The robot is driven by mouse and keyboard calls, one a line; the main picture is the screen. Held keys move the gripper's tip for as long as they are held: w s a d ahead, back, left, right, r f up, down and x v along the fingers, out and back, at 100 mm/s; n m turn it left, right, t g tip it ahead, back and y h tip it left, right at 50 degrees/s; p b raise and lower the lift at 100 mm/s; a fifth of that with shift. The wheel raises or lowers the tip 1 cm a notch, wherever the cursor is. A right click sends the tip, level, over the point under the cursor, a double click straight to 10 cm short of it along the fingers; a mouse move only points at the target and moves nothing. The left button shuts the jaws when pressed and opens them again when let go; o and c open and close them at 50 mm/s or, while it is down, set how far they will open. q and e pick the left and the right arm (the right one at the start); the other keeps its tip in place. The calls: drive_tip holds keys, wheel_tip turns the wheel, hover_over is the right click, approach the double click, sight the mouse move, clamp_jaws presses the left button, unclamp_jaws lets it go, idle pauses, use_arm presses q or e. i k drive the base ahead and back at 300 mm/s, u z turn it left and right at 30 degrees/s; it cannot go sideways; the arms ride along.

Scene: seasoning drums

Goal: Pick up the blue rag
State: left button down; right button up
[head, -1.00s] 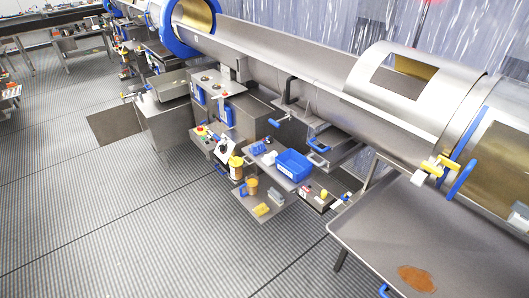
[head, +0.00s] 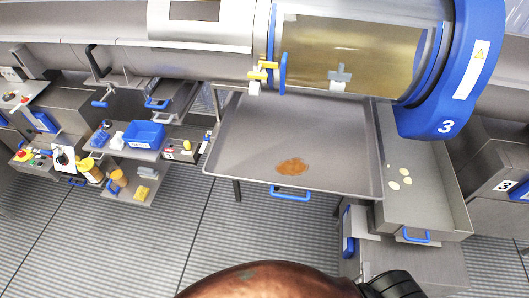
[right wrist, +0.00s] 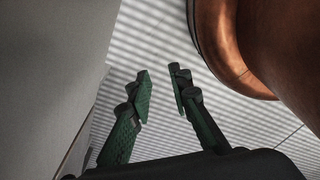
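A small blue crumpled item (head: 101,138), which may be the blue rag, lies on a low shelf at the left in the head view. It is at the left of a blue bin (head: 145,134), beside a small white item (head: 117,140). It is too small to be sure that it is cloth. My right gripper (right wrist: 160,76) shows in the right wrist view, with its two dark green fingers apart and nothing between them. It is over the striped floor, away from the shelf. My left gripper is not in view.
A yellow sponge-like block (head: 141,192) and orange containers (head: 91,170) are by the shelf. The striped floor (head: 130,240) at the front left is clear.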

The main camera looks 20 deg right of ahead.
sight(100, 138)
drive_tip(key=u, duration=0.95)
drive_tip(key=i, duration=2)
drive_tip(key=z, duration=1.05)
